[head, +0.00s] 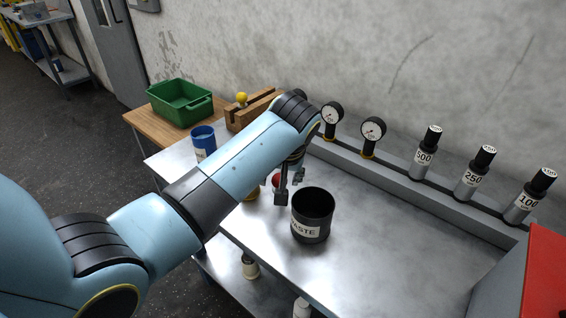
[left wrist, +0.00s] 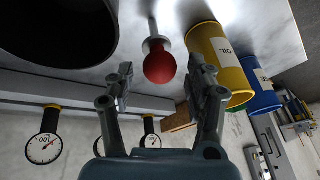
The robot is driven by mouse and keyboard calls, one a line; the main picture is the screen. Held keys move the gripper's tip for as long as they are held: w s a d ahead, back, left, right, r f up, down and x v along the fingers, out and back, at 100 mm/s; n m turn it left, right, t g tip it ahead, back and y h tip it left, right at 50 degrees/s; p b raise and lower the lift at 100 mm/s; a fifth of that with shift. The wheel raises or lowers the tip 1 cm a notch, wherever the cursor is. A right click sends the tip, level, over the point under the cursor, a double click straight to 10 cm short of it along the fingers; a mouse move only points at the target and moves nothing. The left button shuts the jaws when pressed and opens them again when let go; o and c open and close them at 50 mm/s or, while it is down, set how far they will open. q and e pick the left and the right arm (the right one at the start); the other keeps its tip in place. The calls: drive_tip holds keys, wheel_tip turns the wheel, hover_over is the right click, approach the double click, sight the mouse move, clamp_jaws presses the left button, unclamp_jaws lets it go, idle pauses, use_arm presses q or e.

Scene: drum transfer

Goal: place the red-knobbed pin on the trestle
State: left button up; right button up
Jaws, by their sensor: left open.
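The red-knobbed pin (head: 276,181) shows in the head view as a red ball partly hidden behind my left gripper (head: 290,187). In the left wrist view its red knob (left wrist: 160,66) appears between my open left fingers, with a pale collar and thin grey shaft beyond it. I cannot tell whether the fingers touch it. The wooden trestle (head: 236,122) stands at the back of the bench, partly hidden by my left arm. A yellow-knobbed pin (head: 242,98) is at the trestle. My right gripper is not in view.
A black waste bin (head: 312,214) stands just right of my left gripper. A yellow oil can (left wrist: 219,58) and a blue can (head: 203,141) are nearby. The bench's right front is clear.

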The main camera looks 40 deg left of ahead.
use_arm(q)
drive_tip(key=v, duration=1)
drive_tip(key=shift+s, duration=0.1)
